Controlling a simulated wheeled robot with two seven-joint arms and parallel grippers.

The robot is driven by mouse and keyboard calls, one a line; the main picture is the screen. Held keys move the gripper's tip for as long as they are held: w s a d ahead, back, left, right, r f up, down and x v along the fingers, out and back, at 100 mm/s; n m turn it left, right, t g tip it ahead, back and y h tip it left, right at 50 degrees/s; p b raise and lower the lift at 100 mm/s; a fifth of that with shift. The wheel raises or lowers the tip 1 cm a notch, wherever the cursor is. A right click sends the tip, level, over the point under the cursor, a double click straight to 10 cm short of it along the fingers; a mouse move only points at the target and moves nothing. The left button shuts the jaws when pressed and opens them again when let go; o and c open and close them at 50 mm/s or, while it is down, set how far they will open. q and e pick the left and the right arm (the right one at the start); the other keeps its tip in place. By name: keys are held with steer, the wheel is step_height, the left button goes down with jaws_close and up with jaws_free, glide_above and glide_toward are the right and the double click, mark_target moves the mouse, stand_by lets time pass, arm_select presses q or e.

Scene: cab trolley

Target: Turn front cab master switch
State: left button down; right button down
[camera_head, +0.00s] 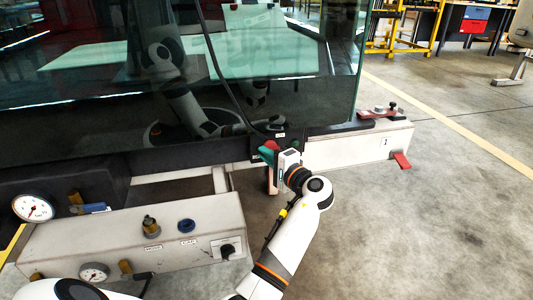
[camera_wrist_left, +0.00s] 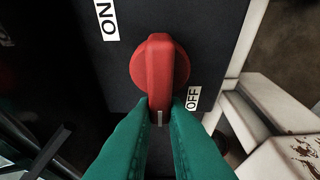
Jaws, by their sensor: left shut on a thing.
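The front cab master switch (camera_wrist_left: 160,75) is a red round knob with a raised grip bar, on a black panel in the left wrist view. The bar stands upright in that picture, its white mark at the lower end. The ON label (camera_wrist_left: 108,20) is at upper left and the OFF label (camera_wrist_left: 192,98) at lower right, close beside the marked end. My left gripper (camera_wrist_left: 160,106) has its green fingers shut on the bar's lower part. In the head view my left gripper (camera_head: 267,151) is at the cab's lower edge, covering most of the switch. My right gripper is not in view.
The cab's glass (camera_head: 110,80) rises behind the switch. A white control box (camera_head: 130,245) with gauges and knobs stands at lower left. The floor at right is clear.

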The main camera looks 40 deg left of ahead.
arm_select(q)
steer(key=shift+w+d, duration=0.25)
steer(key=c, duration=1.5)
jaws_free()
steer(key=shift+r, duration=0.1)
steer(key=shift+o, duration=0.2)
steer(key=shift+w+d+f, duration=0.1)
steer(key=shift+w+f, duration=0.05)
steer(key=shift+f, duration=0.05)
